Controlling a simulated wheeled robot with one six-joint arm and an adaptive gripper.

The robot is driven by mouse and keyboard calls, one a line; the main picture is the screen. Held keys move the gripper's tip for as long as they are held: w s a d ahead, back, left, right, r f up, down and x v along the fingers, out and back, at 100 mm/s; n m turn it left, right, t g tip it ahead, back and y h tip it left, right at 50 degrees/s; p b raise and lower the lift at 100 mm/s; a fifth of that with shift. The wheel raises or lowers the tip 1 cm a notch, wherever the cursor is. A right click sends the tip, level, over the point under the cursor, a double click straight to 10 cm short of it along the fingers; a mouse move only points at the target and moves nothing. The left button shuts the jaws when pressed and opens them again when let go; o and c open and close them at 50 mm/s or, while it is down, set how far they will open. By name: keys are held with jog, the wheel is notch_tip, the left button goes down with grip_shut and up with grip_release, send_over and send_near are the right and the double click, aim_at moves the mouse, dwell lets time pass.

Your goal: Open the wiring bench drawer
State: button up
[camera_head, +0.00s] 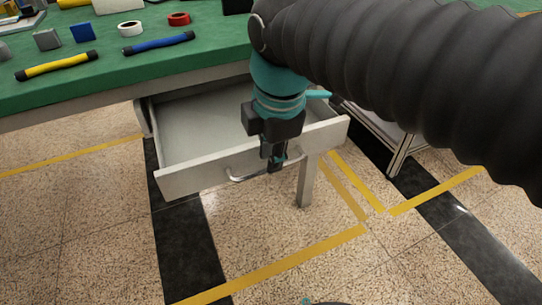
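The wiring bench (95,74) has a green top and stands across the upper left. Its white drawer (200,178) is pulled well out, and its inside looks empty where it shows. A curved metal handle (248,176) sits on the drawer front. My gripper (275,165) points down at the right part of the handle, at the drawer front. Its fingers look close together around or against the handle. I cannot tell whether they grip it. My arm hides the drawer's back right corner and part of the bench.
On the bench top lie a yellow tool (57,65), a blue tool (158,43), a white tape roll (130,28), a red roll (179,19) and small blocks. A metal frame (400,150) stands right of the drawer. The speckled floor in front is clear, with yellow lines.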

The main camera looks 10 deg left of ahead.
notch_tip(320, 180, up, 10)
jog(key=s+d, duration=0.1)
jog(key=shift+s, duration=0.3)
jog(key=w+d+f+m+t+y+p, duration=0.15)
jog(key=d+f+m, duration=0.25)
jog(key=f+m, duration=0.7)
jog(key=s+d+f+m+t+h+p, duration=0.1)
jog(key=d+m, duration=0.6)
jog(key=d, duration=0.2)
jog(key=s+d+m+t+h+p, duration=0.1)
jog(key=s+d+m+p, duration=0.1)
jog(key=d+m, duration=0.4)
jog(key=d, duration=0.2)
jog(key=shift+s+d+f+m+h, duration=0.25)
jog(key=shift+d+f+m+h, duration=0.1)
jog(key=shift+m, duration=0.05)
